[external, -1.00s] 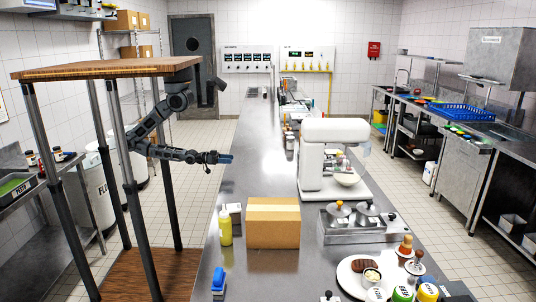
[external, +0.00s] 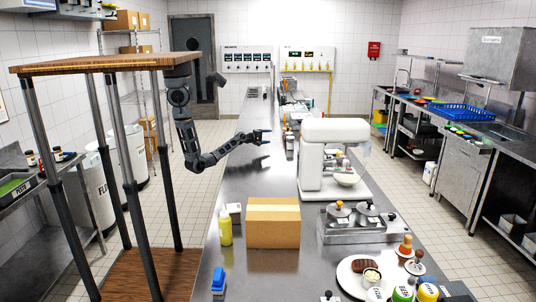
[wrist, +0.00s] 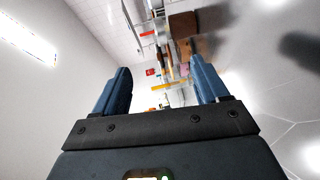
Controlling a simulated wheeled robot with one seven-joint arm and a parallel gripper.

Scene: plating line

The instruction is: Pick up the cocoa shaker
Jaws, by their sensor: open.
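My gripper (external: 264,136) is open and empty, held out over the long steel counter (external: 236,168) near its left edge. In the wrist view its two blue fingers (wrist: 160,82) stand apart with nothing between them. Several small containers (external: 289,140) stand on the counter just right of the gripper in the external view. They are too small to read, so I cannot tell whether the cocoa shaker is among them. The wrist view is tilted and shows walls and small blurred objects beyond the fingers, none clearly a shaker.
A white stand mixer (external: 318,165) stands right of the gripper. Nearer are a cardboard box (external: 273,224), a yellow bottle (external: 225,228) and a steel tray with lidded pots (external: 355,237). A white plate (external: 345,277) with food lies at the front right, beside labelled jars (external: 428,292).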

